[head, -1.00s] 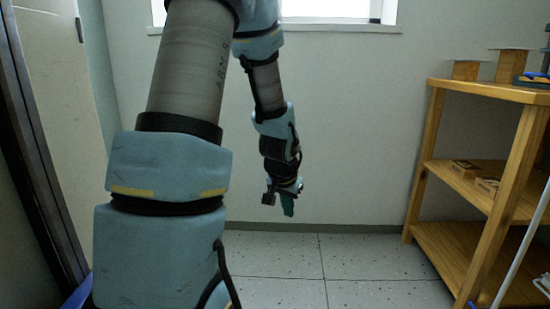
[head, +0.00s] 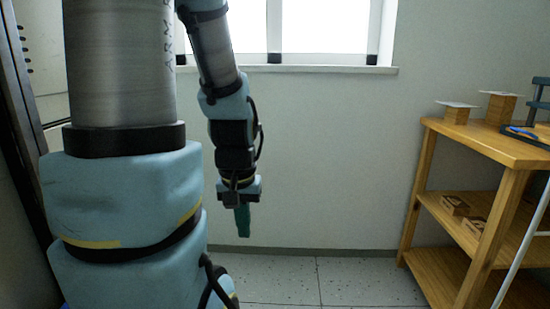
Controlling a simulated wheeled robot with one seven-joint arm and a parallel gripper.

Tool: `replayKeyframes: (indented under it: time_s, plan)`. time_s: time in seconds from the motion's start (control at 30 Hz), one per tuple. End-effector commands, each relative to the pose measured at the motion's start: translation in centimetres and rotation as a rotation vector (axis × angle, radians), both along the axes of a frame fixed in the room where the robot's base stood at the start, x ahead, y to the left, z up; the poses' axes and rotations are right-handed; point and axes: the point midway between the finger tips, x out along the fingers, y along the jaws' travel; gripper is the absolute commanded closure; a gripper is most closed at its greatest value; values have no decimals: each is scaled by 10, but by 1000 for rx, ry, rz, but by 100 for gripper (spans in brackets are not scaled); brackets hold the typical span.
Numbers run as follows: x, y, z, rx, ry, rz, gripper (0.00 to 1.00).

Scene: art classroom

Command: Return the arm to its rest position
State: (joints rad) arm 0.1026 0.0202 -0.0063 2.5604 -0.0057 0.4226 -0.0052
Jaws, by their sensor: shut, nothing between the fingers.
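My arm rises large in the left half of the head view and bends over at the top, out of the picture. Its forearm hangs back down left of the middle. My gripper (head: 243,220) is at its lower end, pointing down, with its teal fingers together and nothing held. It hangs in the air in front of the plain wall, below the window and above the floor. It touches nothing that I can see.
A white pole (head: 520,250) leans in front. A window (head: 300,30) is behind. The tiled floor (head: 320,275) between is clear.

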Motion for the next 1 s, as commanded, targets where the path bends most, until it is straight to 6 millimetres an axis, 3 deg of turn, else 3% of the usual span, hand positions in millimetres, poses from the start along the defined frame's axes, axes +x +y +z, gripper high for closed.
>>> replayKeyframes:
  time_s: [0.03,0.6,0.8,1.0]
  plan:
    - [0,0,35,0,0,0,100]
    - [0,0,214,0,-1,-1,100]
    - [0,0,252,0,0,-1,100]
    - [0,0,259,0,0,-1,100]
